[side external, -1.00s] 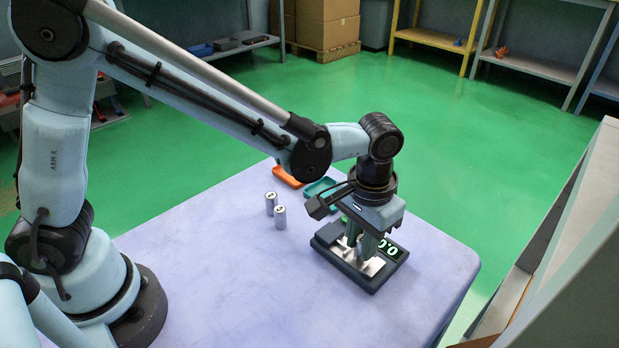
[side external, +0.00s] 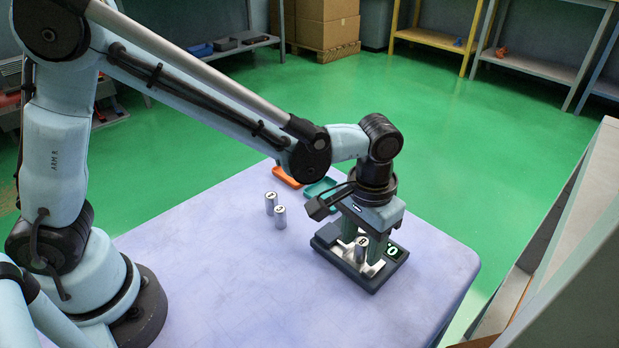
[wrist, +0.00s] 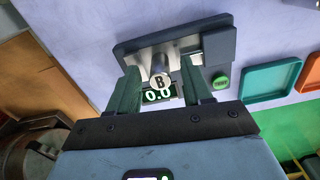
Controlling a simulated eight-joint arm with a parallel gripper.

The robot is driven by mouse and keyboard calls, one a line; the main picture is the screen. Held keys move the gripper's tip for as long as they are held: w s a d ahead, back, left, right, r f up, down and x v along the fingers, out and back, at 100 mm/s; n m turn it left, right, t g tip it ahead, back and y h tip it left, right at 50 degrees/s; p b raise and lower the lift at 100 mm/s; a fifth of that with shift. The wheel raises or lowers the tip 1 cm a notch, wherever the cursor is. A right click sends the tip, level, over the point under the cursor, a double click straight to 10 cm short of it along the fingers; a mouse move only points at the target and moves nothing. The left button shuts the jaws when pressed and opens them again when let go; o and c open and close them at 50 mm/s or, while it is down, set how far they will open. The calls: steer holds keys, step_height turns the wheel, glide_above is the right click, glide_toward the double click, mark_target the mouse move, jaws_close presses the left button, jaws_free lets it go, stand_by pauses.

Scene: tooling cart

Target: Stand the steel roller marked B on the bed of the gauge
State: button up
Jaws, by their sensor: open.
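The steel roller marked B (wrist: 158,80) stands upright on the bright bed of the gauge, between my open fingers. It also shows in the side external view (side external: 361,250). The gauge (side external: 334,262) is a dark block with a steel bed (wrist: 143,58) and a green-lit display (wrist: 157,97) that reads 0.0 in the wrist view. My gripper (side external: 364,246) is open around the roller, with one finger to each side and a gap visible in the wrist view (wrist: 163,84). The roller's lower end is partly hidden in the wrist view.
Two more steel rollers stand on the table (side external: 220,270), left of the gauge: one (side external: 271,203) and another (side external: 280,217). An orange tray (wrist: 272,78) and a teal tray (side external: 318,190) lie behind the gauge. The table front is clear.

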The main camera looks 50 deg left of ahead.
mark_target(362, 242)
step_height(362, 242, up, 11)
steer(key=s+a+t, duration=0.3)
steer(key=a, duration=0.7)
steer(key=s+a+f+n+t, duration=0.1)
steer(key=s+a+t, duration=0.2)
steer(key=a, duration=0.7)
steer(key=shift+s+f+t, duration=0.25)
steer(key=shift+s+t, duration=0.1)
steer(key=shift+t, duration=0.25)
steer(key=shift+c, duration=0.2)
